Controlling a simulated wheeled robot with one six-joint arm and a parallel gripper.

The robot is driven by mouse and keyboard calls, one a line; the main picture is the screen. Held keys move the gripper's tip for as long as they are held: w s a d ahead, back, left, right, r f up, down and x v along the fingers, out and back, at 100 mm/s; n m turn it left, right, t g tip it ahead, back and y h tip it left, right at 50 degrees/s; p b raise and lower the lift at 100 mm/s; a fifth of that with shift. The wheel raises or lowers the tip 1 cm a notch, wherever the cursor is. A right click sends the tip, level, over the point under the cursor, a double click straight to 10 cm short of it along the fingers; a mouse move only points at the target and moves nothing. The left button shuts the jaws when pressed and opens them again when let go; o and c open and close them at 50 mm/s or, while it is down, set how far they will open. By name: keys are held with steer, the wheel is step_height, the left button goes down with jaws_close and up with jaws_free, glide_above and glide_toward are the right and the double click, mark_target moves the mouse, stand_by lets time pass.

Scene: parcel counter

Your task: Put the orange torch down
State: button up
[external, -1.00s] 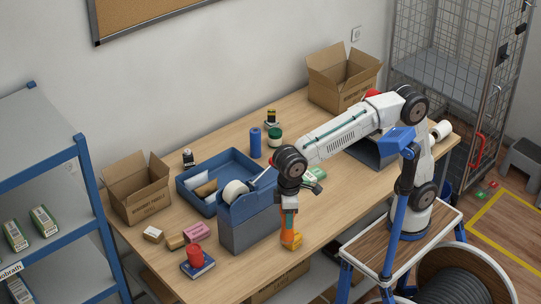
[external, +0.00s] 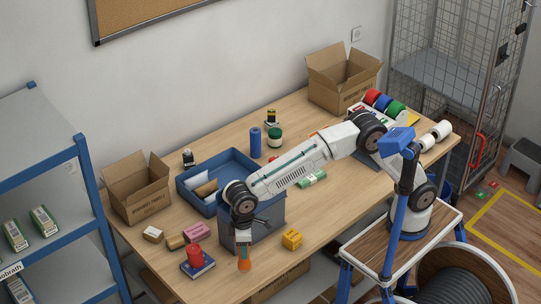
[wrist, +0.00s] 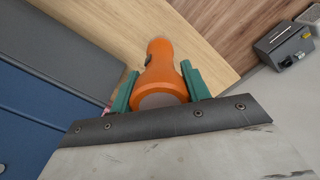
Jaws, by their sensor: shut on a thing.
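The orange torch (wrist: 157,72) is between the green fingers of my gripper (wrist: 160,90) in the wrist view, with its narrower end pointing away from the camera. In the external view my gripper (external: 244,246) points down and is shut on the torch (external: 244,264), in front of the grey-blue box near the table's front edge. I cannot tell whether the torch touches the wooden table (external: 325,215).
A grey-blue box (external: 262,222) stands close behind my gripper. A blue tray (external: 226,160) stands behind.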

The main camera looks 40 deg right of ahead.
mark_target(239, 263)
steer(key=shift+w+a, duration=0.65)
steer(key=shift+a, duration=0.25)
steer(key=shift+f, duration=1.8)
steer(key=shift+f, duration=0.1)
steer(key=o, duration=1.5)
step_height(239, 263, up, 12)
steer(key=shift+r, duration=0.1)
